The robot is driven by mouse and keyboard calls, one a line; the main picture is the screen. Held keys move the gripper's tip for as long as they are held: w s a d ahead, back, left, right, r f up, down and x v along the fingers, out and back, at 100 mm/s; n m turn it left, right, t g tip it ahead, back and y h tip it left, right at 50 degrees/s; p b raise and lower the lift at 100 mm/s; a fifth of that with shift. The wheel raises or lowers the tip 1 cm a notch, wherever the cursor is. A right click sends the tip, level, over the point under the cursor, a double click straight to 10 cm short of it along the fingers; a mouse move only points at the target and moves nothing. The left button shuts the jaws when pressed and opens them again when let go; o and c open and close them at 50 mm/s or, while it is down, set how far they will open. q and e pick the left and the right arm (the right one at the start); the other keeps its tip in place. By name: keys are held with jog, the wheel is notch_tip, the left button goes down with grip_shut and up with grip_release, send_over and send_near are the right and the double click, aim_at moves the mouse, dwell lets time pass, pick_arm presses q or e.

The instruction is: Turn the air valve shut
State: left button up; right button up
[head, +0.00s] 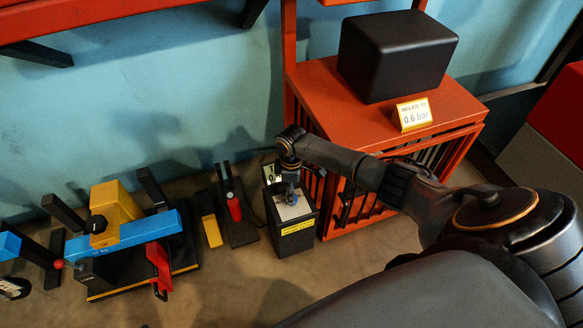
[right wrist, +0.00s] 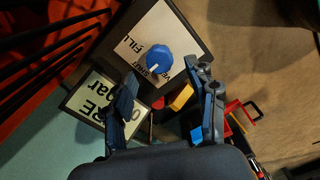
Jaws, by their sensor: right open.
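The air valve is a blue knob (right wrist: 159,52) on a white plate lettered FILL and, in part, SHUT, on top of a black box (head: 292,226). A small white mark shows at the knob's lower edge in the right wrist view; I cannot tell exactly which setting it points to. My right gripper (head: 290,174) is above the box, pointing down. In the right wrist view its fingers (right wrist: 164,84) are spread and empty, with the knob beyond their tips, apparently not between them. In the head view the gripper partly hides the knob. My left gripper is not in view.
A pressure display (right wrist: 88,104) reading in bar stands by the box, its number partly hidden. A sign (head: 413,115) saying inflate to 0.6 bar stands on the red cabinet (head: 350,112) at right. A blue-and-yellow clamp device (head: 125,233) and a red-handled pump-like object (head: 234,207) stand left.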

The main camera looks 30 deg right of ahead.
notch_tip(320, 180, up, 8)
dwell(0.6)
